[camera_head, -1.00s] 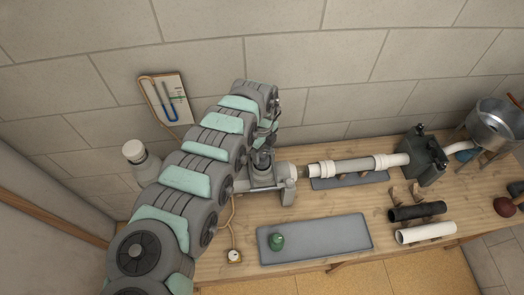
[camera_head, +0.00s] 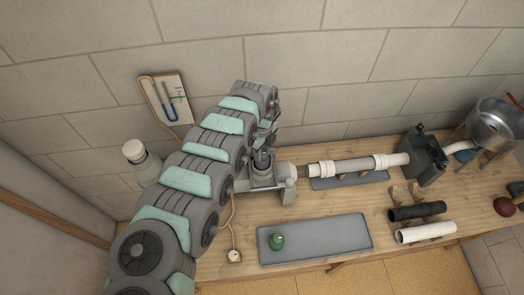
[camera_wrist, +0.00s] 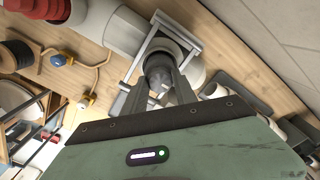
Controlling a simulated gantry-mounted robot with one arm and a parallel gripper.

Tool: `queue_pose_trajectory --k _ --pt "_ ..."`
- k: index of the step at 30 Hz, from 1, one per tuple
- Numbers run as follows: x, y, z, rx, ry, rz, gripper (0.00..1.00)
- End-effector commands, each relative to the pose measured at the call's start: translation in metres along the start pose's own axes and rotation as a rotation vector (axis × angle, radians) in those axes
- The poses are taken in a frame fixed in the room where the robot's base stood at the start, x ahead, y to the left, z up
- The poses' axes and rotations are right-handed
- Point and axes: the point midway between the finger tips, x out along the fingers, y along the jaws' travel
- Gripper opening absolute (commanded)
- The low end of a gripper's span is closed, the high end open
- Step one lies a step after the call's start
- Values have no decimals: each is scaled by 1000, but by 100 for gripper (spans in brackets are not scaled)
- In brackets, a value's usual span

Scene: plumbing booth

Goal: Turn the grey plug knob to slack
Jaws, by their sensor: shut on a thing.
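The grey plug knob (camera_wrist: 158,68) sits inside a square metal frame on the pale pipe fitting in the wrist view. My gripper (camera_wrist: 165,92) points down at it, with its two dark fingers closed on the knob. In the head view my gripper (camera_head: 263,158) is over the grey fitting (camera_head: 287,185) at the left end of the pipe run. There the knob is mostly hidden by the fingers and arm. Its exact turn angle cannot be told.
A white pipe run (camera_head: 350,165) leads right to a dark grey box (camera_head: 424,153) and a metal funnel (camera_head: 493,124). A grey mat (camera_head: 330,235) holds a green piece (camera_head: 277,241). Black (camera_head: 417,211) and white (camera_head: 426,232) pipes lie at right. A U-tube gauge (camera_head: 168,98) hangs on the wall.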

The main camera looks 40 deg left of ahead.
Motion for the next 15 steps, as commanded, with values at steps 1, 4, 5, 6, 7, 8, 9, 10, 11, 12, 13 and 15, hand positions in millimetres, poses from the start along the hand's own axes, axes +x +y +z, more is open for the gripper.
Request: queue_pose_trajectory --k 1,4,5,6,7,8,9,10,11,12,13,15 --pt "0 0 0 0 0 0 0" --pt "0 0 0 0 0 0 0" --pt "0 0 0 -1 0 0 0" --pt "-1 0 0 -6 0 1 0" --pt "-1 0 -1 -14 0 1 0" --pt "-2 0 -1 -25 0 1 0" --pt "-2 0 -1 -41 0 2 0" --pt "-2 0 -1 -54 1 2 0" --pt "-2 0 -1 -64 1 2 0" --pt "-1 0 -1 -68 1 1 0" --pt "0 0 -1 -68 1 1 0" --pt "0 0 -1 -68 1 0 0"
